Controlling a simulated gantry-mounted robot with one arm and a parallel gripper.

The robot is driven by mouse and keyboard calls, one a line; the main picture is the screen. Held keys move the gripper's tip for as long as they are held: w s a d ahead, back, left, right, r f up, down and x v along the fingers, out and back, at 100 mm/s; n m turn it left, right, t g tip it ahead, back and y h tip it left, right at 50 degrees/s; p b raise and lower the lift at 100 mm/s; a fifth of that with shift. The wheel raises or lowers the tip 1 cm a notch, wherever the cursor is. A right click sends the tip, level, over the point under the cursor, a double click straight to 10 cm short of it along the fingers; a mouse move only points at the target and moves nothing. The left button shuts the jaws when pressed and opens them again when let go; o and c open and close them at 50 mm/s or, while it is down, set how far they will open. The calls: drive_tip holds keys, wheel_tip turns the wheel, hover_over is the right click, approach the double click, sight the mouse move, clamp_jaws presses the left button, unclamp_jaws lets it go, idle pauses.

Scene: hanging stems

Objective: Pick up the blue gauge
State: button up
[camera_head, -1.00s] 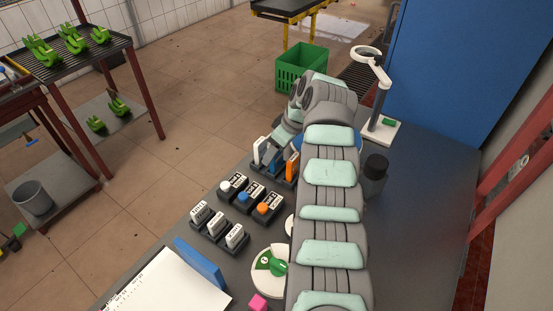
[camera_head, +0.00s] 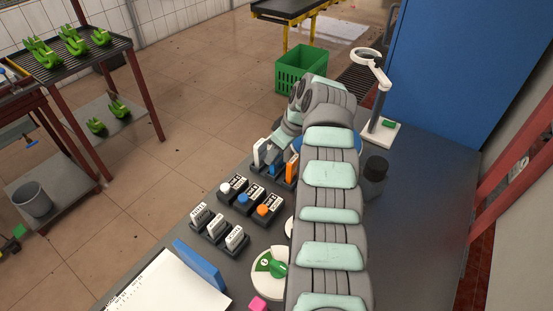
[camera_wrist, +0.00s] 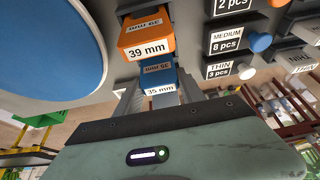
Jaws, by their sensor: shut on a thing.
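The blue gauge (camera_wrist: 158,79), labelled 35 mm, is between the two fingers of my gripper (camera_wrist: 160,92) in the wrist view. The fingers are shut on it, one on each side. In the head view the blue gauge (camera_head: 275,165) shows only partly, between a white gauge (camera_head: 260,153) and an orange gauge (camera_head: 291,169), below my wrist. The orange gauge, labelled 39 mm, also shows beyond the blue one in the wrist view (camera_wrist: 147,40). My arm hides most of the gripper in the head view. I cannot tell whether the blue gauge is clear of its holder.
Black blocks with white, blue and orange knobs (camera_head: 244,197) stand in front of the gauges, with several white-labelled blocks (camera_head: 217,227) nearer. A magnifier lamp (camera_head: 377,85) stands at the back.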

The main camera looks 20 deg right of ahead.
drive_tip(key=shift+r, duration=0.1)
wheel_tip(320, 180, up, 27)
drive_tip(key=p, duration=2.1)
drive_tip(key=shift+a, duration=0.3)
drive_tip(key=shift+w, duration=0.15)
drive_tip(key=shift+w+a+f, duration=0.25)
drive_tip(key=shift+a+f, duration=0.2)
drive_tip(key=shift+f, duration=0.2)
drive_tip(key=shift+a+f, duration=0.15)
drive_tip(key=shift+f, duration=0.1)
